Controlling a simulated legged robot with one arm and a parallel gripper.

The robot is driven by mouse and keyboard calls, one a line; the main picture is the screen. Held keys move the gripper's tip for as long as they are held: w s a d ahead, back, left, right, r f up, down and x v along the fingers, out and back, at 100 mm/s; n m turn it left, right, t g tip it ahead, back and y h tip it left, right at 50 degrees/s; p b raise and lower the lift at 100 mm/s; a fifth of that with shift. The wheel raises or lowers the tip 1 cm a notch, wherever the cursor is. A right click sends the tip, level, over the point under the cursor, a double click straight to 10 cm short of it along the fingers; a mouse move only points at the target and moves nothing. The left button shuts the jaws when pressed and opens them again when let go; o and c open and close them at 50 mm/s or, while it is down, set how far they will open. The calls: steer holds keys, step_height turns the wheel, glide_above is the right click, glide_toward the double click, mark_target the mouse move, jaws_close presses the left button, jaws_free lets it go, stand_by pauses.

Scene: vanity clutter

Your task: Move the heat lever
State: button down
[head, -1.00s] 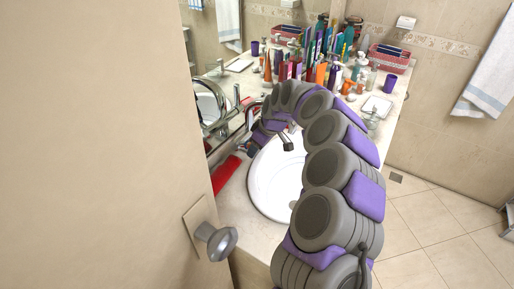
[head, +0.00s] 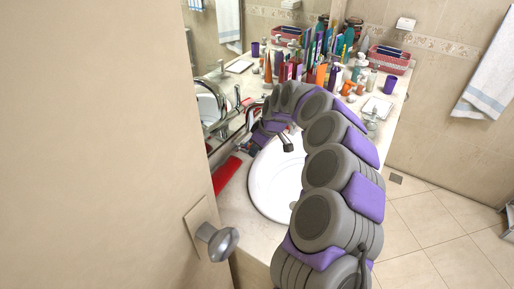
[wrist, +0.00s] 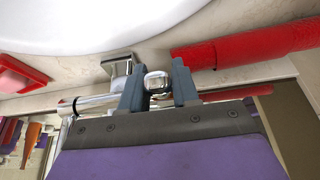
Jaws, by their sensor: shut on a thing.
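The heat lever looks like a short rounded chrome piece (wrist: 158,84) on the tap in the wrist view. My gripper (wrist: 157,73) has its two grey fingers on either side of it and is shut on it. The tap's spout (wrist: 118,64) shows just left of the fingers, toward the sink. In the head view the spout (head: 287,144) reaches over the white basin. My arm covers the lever and most of the gripper there.
The white basin (head: 270,188) is set in a pale counter. A red cylinder (wrist: 250,47) lies close to the right of my fingers in the wrist view. A door knob (head: 218,241) is at the near left.

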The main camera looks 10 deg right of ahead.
steer(key=shift+r, duration=0.1)
steer(key=r+p, duration=0.1)
steer(key=p, duration=0.1)
steer(key=g+h+p, duration=0.1)
steer(key=p, duration=0.1)
steer(key=shift+w+a+r+g+h, duration=0.15)
steer(key=shift+w+r+g+h, duration=0.15)
steer(key=shift+r, duration=0.1)
steer(key=r+g+h+p, duration=0.1)
steer(key=p, duration=0.1)
steer(key=w+a+p, duration=0.1)
steer(key=p, duration=0.1)
steer(key=shift+r+g+h, duration=0.35)
steer(key=shift+g+h, duration=0.05)
steer(key=shift+w+a+r+g+h+p, duration=0.25)
steer(key=shift+g+h+p, duration=0.25)
steer(key=shift+p, duration=0.65)
steer(key=shift+a, duration=0.1)
steer(key=c, duration=0.9)
jaws_free()
